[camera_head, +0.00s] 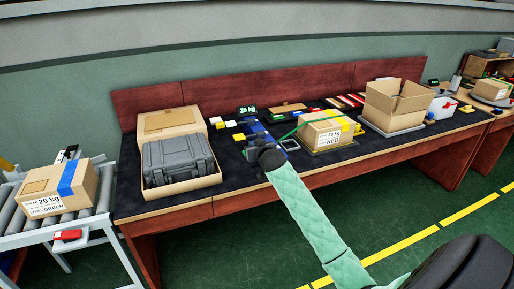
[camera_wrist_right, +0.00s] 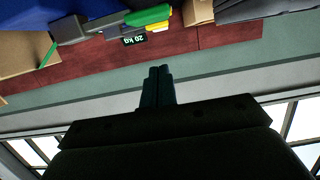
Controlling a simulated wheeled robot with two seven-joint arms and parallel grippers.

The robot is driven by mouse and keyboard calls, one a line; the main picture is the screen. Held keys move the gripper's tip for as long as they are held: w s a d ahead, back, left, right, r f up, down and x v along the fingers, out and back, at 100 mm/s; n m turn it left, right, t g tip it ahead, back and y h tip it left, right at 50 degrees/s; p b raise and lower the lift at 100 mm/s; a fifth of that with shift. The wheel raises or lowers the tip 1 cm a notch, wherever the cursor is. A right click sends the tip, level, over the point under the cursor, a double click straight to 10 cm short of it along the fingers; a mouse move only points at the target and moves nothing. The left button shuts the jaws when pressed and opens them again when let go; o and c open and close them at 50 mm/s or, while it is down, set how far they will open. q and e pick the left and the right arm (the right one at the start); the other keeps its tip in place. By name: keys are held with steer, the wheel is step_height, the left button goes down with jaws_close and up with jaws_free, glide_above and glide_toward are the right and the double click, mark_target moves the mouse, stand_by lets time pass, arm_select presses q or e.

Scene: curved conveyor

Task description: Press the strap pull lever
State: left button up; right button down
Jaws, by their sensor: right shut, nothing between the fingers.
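A green strap (camera_head: 300,126) runs from behind the gripper to the cardboard box marked RED (camera_head: 322,134). The wrist view shows a dark device with green and yellow parts (camera_wrist_right: 148,17) beyond the fingers, apart from them. I cannot tell which part is the strap pull lever; my gripper hides some of the equipment. My left gripper is not in view.
A grey case in a carton (camera_head: 180,160) stands left on the table. An open box (camera_head: 395,103) stands right. A 20 kg display (camera_head: 246,110) is at the back, also in the wrist view (camera_wrist_right: 134,40). A box marked GREEN (camera_head: 58,188) sits on rollers. The floor in front is clear.

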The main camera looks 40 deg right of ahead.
steer(key=x, duration=0.2)
steer(key=shift+w+d, duration=0.1)
steer(key=shift+w, duration=0.25)
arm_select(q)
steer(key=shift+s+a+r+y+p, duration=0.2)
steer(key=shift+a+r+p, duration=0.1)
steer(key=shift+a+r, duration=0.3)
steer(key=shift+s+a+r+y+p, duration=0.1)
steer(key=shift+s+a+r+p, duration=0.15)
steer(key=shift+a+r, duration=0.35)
arm_select(e)
step_height(320, 180, down, 4)
steer(key=shift+s+f, duration=0.1)
steer(key=shift+s, duration=0.05)
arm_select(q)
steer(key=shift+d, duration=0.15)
